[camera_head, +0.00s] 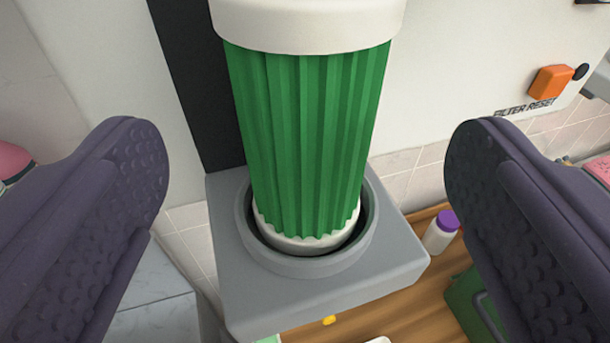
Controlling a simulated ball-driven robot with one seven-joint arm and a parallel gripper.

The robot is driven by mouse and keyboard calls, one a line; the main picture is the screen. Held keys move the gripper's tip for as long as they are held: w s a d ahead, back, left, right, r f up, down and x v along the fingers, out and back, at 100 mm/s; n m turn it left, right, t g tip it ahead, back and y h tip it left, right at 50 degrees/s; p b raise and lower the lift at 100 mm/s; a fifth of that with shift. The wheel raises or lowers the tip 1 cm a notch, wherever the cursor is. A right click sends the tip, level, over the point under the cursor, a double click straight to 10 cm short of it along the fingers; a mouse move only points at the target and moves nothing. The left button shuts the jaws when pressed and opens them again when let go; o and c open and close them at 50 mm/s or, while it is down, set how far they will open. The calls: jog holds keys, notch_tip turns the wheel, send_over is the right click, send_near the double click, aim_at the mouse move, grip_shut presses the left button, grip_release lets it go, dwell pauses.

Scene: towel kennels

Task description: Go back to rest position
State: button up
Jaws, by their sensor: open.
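My gripper (308,185) is open, with one dark purple padded finger at the left and one at the right. Between the fingers, and apart from both, a green pleated filter (305,140) with white end caps stands roughly upright. Its lower end sits inside the round socket of a grey holder (325,300). Nothing is held in the gripper. The top of the filter is cut off by the upper edge of the view.
A white wall panel with an orange button (551,82) marked "FILTER RESET" is at the upper right. Below are a wooden surface (400,318), a purple-capped white bottle (441,232) and a green box (470,305). Pink objects show at both side edges.

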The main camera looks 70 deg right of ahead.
jog(key=shift+v, duration=1.2)
